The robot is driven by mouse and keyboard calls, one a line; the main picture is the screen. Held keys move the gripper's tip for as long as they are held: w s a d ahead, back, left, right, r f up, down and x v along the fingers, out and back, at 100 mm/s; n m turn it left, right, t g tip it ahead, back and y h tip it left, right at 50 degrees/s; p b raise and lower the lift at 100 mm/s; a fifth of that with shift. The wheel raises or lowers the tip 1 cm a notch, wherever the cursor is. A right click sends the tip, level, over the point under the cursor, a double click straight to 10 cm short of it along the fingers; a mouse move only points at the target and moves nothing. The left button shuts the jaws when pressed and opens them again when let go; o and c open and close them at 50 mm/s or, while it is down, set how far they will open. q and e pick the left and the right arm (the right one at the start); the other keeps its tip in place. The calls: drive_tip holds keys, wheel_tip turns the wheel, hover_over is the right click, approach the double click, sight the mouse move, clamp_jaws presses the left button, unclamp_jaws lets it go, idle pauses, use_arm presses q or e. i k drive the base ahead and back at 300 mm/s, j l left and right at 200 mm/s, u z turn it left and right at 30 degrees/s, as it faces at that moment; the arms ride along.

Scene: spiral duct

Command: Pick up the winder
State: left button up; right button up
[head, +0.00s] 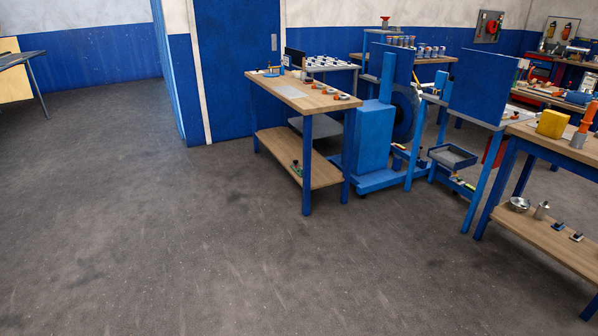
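I cannot tell for certain which thing is the winder. A small green item (297,169) rests on the bench's lower shelf (325,172). Neither of my grippers shows in this view.
A second wooden bench at right holds a yellow block (552,124) and an orange-topped tool (586,124); metal parts (519,205) sit on its lower shelf. A dark tray (452,156) stands between. Shelves with cans (430,51) are behind. The grey floor (150,220) is clear at left and in front.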

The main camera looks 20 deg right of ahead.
sight(299, 168)
drive_tip(key=i, duration=3.4)
drive_tip(key=i+z, duration=0.15)
drive_tip(key=i, duration=0.7)
drive_tip(key=i+j+z, duration=0.15)
drive_tip(key=i, duration=0.7)
